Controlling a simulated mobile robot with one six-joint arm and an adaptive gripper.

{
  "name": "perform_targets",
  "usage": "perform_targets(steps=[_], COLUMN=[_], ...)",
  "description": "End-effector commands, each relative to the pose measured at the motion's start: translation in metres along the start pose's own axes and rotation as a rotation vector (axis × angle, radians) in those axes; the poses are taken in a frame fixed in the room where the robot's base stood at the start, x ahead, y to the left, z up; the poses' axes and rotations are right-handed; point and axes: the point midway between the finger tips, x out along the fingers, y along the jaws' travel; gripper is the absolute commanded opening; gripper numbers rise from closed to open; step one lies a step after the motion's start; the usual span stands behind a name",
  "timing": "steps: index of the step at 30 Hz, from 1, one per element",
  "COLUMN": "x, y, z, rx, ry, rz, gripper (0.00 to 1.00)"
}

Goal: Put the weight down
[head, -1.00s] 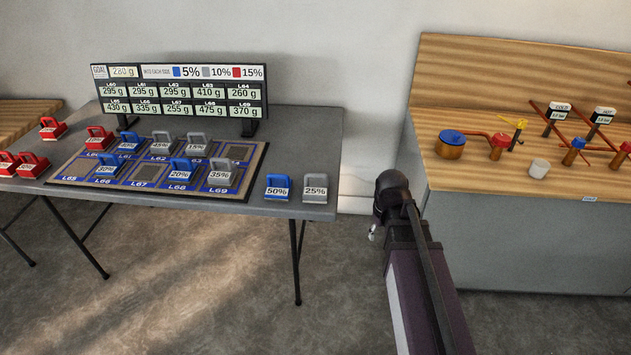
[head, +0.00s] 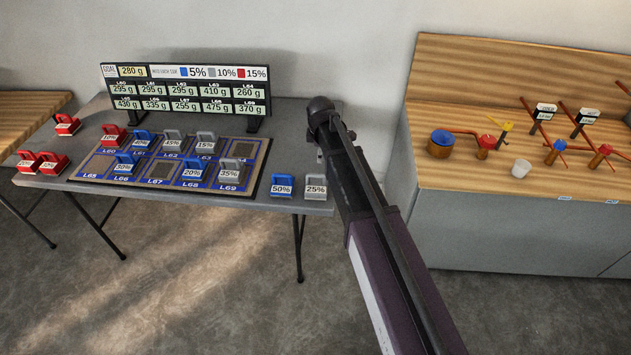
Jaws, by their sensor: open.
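My gripper (head: 319,156) is mostly hidden behind the dark wrist, at the right end of the grey table (head: 268,207). No weight shows in it. The weights are small handled blocks. A blue 50% weight (head: 282,186) and a grey 25% weight (head: 315,187) stand on the table's front right, just left of and below the gripper. On the marked board (head: 258,160) stand a red weight (head: 113,136), blue ones including 30% (head: 124,164) and 20% (head: 191,168), and grey ones including 35% (head: 230,172). Pads L64 (head: 241,149) and L67 (head: 158,172) are bare.
A display panel (head: 187,90) behind the board reads goal 280 g. Several red weights (head: 67,125) stand at the table's left. Floor shows between table and counter.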

Motion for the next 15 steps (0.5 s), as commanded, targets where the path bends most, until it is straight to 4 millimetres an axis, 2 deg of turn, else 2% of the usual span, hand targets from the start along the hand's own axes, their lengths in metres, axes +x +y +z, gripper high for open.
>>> perform_targets(steps=[15], x=[0.0022], y=[0.0014], z=[-0.0013], rx=[-0.010], ry=[0.001], rz=[0.002], gripper=[0.62])
